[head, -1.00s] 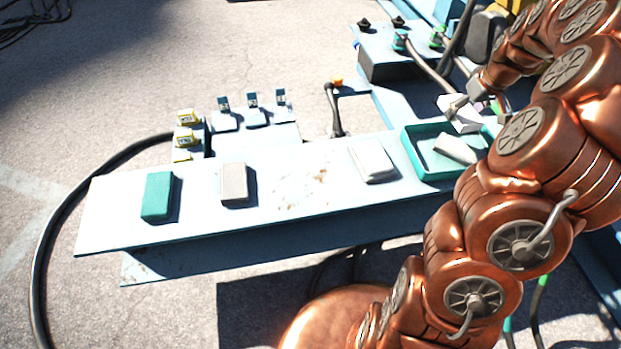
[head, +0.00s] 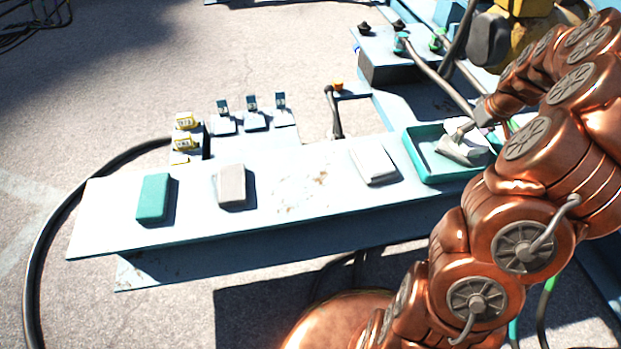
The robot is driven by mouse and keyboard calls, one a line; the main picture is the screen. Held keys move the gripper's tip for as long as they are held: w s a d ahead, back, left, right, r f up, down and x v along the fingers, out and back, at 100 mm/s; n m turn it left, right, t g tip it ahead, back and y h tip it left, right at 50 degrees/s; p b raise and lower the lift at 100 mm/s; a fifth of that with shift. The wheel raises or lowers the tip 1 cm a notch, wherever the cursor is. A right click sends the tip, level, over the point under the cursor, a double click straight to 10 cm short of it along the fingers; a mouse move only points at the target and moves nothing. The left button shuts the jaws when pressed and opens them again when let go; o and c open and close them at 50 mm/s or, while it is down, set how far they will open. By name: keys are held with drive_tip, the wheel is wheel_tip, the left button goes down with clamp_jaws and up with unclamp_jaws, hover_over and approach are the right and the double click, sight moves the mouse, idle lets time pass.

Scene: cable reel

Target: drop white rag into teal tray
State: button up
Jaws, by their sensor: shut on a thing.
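The teal tray (head: 425,171) stands at the right end of the pale blue bench, partly hidden by my arm. My gripper (head: 468,134) is over the tray and shut on a white rag (head: 478,137), low inside the tray's outline. Another pale piece (head: 458,150) lies in the tray just below it; the two overlap in the picture, and I cannot tell whether they touch. The gripper's far finger is mostly hidden.
A folded white cloth or pad (head: 373,165), a beige pad (head: 232,185) and a teal pad (head: 153,197) lie along the bench (head: 285,205). Small labelled holders (head: 253,118) stand behind it. A black cable (head: 50,230) curves round its left end.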

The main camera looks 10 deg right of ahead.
drive_tip(key=shift+f, duration=0.15)
drive_tip(key=o, duration=1.2)
drive_tip(key=v, duration=1.2)
